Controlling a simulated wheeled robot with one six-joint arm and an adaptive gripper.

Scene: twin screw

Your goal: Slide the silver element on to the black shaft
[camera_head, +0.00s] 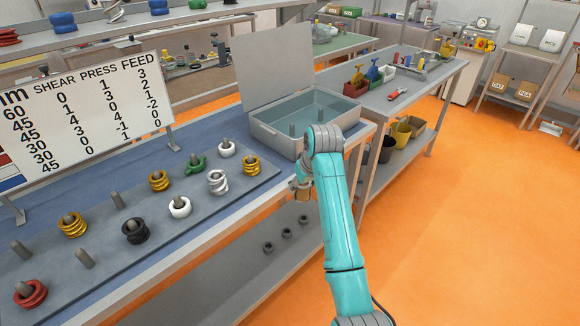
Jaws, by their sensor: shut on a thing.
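A silver spiral element (218,183) sits around a peg on the grey board, toward its right end. A black element (135,231) is on another peg to the lower left. My gripper (302,193) is low beside the table's right front edge, mostly hidden by my teal arm. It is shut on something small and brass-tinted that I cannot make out. It is apart from the silver element.
Gold, green, white and red elements sit on other pegs of the board (150,262). An open grey case (268,145) with posts inside stands behind my wrist. A number sign (80,120) stands at the back left. Small dark rings (287,233) lie on the lower shelf.

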